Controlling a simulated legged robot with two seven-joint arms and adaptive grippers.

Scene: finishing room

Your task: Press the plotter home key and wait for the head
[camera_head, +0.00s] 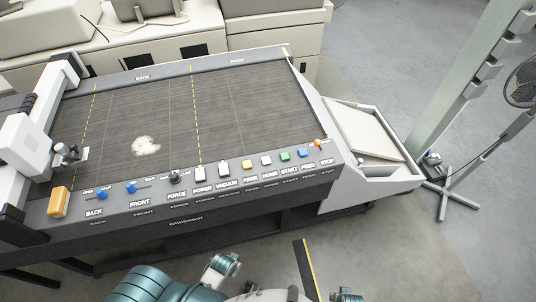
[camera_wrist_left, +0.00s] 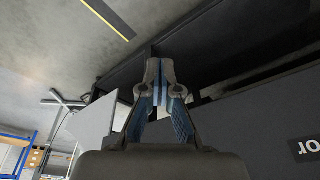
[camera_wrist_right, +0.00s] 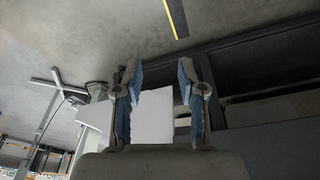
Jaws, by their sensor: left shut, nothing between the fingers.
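The plotter (camera_head: 190,110) has a control panel along its front edge. The home key (camera_head: 266,160) is a small white key above its HOME label, between the orange park key (camera_head: 247,164) and the green start key (camera_head: 285,156). The plotter head (camera_head: 68,153) is on the white gantry at the bed's left end. My left gripper (camera_wrist_left: 163,84) is shut and empty, below and in front of the plotter in its wrist view. My right gripper (camera_wrist_right: 160,78) is open, with nothing between its fingers. Neither gripper touches the keys. The head view shows only parts of my arms at the bottom.
A blue feed key (camera_head: 303,152) and an orange-red stop key (camera_head: 318,143) sit right of start. Power (camera_head: 200,173) and vacuum (camera_head: 223,169) switches sit left. A white tray (camera_head: 391,180) juts from the plotter's right end. A green post (camera_head: 466,75) stands further right.

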